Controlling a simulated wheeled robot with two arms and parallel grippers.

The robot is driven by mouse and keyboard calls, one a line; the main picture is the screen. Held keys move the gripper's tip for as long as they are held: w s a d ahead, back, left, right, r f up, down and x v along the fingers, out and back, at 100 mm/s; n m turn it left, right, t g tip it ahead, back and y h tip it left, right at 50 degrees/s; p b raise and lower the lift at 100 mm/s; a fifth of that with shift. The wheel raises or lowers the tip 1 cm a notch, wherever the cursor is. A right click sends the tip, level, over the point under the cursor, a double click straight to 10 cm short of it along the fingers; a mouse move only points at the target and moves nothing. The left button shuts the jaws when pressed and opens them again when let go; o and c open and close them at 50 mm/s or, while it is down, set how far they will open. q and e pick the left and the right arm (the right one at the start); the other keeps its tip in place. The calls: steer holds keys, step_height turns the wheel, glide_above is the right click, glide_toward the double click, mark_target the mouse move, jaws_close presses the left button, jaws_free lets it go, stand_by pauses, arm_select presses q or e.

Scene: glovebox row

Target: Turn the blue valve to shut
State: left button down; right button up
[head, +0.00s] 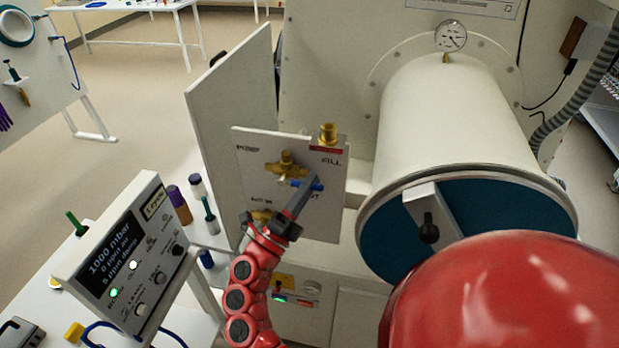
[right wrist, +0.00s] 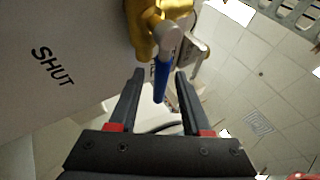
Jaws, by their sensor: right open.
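The valve panel (head: 255,150) is a pale upright plate with brass fittings. The blue valve has a brass body (head: 286,167) and a blue lever (head: 298,183); in the head view the lever sticks out to the right. In the right wrist view the blue lever (right wrist: 161,84) hangs from the brass body (right wrist: 148,25) and points toward the gripper. My right gripper (head: 309,181) is open at the lever. In the right wrist view its fingers (right wrist: 159,76) stand either side of the lever, without visibly closing on it. The word SHUT (right wrist: 52,66) is printed on the panel there. My left gripper is not in view.
A large white cylinder (head: 450,120) with a blue end and a gauge (head: 451,36) stands right of the panel. A second brass fitting (head: 262,215) sits below the valve, partly behind my arm. A control box (head: 125,250) reading 1000 mbar stands at lower left.

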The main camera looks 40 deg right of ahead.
jaws_close()
stand_by(0.3)
stand_by(1.2)
